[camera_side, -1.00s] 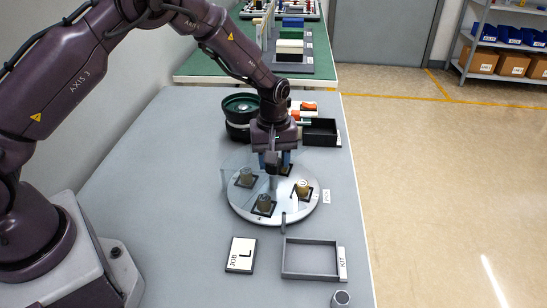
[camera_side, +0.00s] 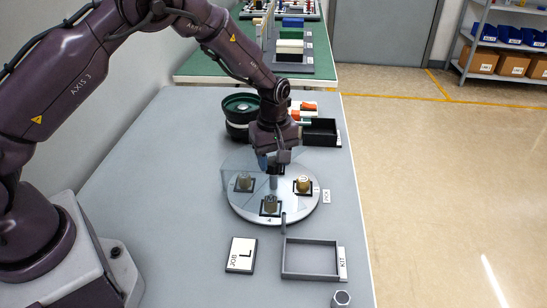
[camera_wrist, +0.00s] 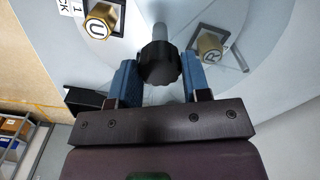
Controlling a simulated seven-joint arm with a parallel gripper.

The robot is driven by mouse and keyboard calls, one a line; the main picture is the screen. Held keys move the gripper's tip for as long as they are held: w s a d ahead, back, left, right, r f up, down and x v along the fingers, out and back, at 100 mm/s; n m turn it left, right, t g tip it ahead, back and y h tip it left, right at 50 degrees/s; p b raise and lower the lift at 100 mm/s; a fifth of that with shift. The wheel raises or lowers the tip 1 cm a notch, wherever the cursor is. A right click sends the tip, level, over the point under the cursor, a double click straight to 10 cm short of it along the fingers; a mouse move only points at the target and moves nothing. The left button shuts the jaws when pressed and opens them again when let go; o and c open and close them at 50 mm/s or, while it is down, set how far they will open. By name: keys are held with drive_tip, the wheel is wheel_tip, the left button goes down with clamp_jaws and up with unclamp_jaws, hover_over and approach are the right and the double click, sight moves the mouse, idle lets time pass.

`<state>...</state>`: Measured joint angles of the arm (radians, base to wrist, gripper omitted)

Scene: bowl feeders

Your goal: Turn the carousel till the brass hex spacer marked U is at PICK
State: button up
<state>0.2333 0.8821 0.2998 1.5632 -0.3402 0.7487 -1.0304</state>
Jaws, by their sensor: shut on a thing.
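The brass hex spacer marked U (camera_wrist: 97,27) sits on a pad at the carousel rim, beside the partly visible PICK label (camera_wrist: 68,8). In the side view a brass spacer (camera_side: 303,184) stands at the right rim, slightly behind the label (camera_side: 326,196); its letter is unreadable there. A spacer marked R (camera_wrist: 207,46) shows at right in the wrist view. The round carousel (camera_side: 290,211) carries other spacers at front (camera_side: 270,204) and left (camera_side: 243,181). My gripper (camera_wrist: 160,72) has its blue fingers shut on the black central knob (camera_wrist: 158,62); in the side view the fingers are partly hidden.
A clear cover (camera_side: 232,166) stands over the carousel's left and back. A job card reading L (camera_side: 241,254) and an empty kit tray (camera_side: 285,274) lie in front. A dark green bowl feeder (camera_side: 240,106) and black bin (camera_side: 320,131) stand behind.

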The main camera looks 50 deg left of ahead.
sight(263, 177)
drive_tip(key=shift+r, duration=0.1)
drive_tip(key=o, duration=1.3)
wheel_tip(263, 177, up, 13)
drive_tip(key=shift+f, duration=0.1)
drive_tip(key=s+r+m+t, duration=0.2)
drive_tip(key=s+r+m, duration=0.2)
drive_tip(key=s, duration=0.5)
drive_tip(key=s+r+m+t, duration=0.1)
drive_tip(key=s+r+m, duration=0.4)
drive_tip(key=s, duration=0.3)
drive_tip(key=s+a+r+m+t, duration=0.1)
drive_tip(key=s+r+m, duration=0.3)
drive_tip(key=s, duration=0.5)
drive_tip(key=shift+s+r+m+t, duration=0.2)
drive_tip(key=shift+s+m+t, duration=0.15)
drive_tip(key=shift+m+t, duration=0.35)
